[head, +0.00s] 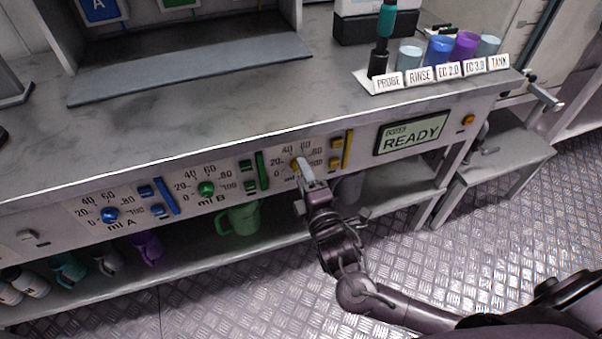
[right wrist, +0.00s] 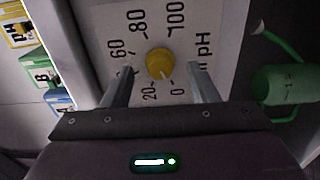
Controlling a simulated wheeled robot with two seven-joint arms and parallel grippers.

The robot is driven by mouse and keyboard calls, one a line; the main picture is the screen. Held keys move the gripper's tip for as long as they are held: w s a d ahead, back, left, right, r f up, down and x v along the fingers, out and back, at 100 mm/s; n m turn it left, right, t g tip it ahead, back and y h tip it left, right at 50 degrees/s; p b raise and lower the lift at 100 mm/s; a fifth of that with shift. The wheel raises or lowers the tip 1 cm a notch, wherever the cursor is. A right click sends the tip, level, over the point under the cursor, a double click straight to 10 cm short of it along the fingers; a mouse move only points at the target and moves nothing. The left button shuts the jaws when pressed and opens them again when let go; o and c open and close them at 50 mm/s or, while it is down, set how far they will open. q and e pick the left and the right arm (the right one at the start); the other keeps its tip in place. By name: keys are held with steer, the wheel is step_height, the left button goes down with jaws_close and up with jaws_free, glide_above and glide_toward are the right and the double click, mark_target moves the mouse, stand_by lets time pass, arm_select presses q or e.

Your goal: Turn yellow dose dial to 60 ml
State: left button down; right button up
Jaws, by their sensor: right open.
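The yellow dose dial (head: 295,165) is on the front panel, on the rightmost scale plate, partly hidden by my right gripper in the head view. In the right wrist view the round yellow dial (right wrist: 159,62) sits on a white plate marked pH, with numbers from 0 to 100 around it. Its pointer seems to face the low end, near 0 and 20, but is too small to read surely. My right gripper (right wrist: 161,72) is open, with one finger on each side of the dial and visible gaps between. It reaches the panel in the head view (head: 304,167). My left gripper is out of view.
A blue dial (head: 110,214) and a green dial (head: 206,188) are on the same panel. Yellow buttons (head: 335,143) and a READY display (head: 411,134) are to the right. A green jug (head: 240,217) and other vessels stand on the shelf below.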

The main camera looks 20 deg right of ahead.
steer(key=shift+w, duration=0.95)
